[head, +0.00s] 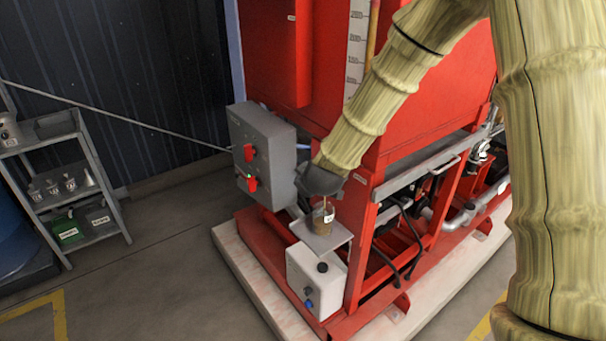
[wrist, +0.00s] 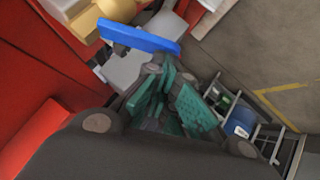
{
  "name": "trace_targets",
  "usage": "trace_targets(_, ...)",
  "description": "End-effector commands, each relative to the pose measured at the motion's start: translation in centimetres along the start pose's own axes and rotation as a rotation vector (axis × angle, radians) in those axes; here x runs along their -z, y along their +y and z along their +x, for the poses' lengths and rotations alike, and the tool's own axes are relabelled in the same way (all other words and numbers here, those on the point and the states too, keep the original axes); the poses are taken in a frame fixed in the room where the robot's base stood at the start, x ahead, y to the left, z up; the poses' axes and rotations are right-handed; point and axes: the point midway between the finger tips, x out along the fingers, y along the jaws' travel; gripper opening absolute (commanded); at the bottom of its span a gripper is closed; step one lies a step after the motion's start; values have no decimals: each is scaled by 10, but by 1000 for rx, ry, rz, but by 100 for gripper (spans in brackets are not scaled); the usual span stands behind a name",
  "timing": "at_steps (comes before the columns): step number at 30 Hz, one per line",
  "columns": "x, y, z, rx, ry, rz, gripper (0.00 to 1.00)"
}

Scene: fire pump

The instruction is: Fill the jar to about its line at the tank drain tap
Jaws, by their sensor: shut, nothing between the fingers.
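The jar (head: 322,220) stands upright on a small pale shelf (head: 338,238) at the corner of the red pump frame in the head view. It looks brownish inside and has a white label; its line cannot be made out. My gripper (head: 322,182) is just above the jar, its fingers mostly hidden by its dark housing. In the wrist view my gripper (wrist: 168,88) has its green-padded fingers shut and empty. A blue lever (wrist: 140,38) lies just beyond the fingertips, by a brass-coloured fitting (wrist: 88,16), seemingly the drain tap. The jar is not clearly seen there.
A grey control box (head: 262,150) with red switches is close left of my gripper. A white box (head: 315,278) sits below the shelf. The red tank (head: 420,110) rises behind my arm. A grey rack (head: 75,185) with bins stands left; the floor between is clear.

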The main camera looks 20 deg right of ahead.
Motion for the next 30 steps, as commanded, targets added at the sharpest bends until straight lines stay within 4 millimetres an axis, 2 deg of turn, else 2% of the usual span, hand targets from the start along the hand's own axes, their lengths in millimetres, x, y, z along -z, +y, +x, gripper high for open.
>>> trace_targets(19,1,1,-1,1,0,2,0)
trace_targets(30,9,6,-9,0,1,1,0)
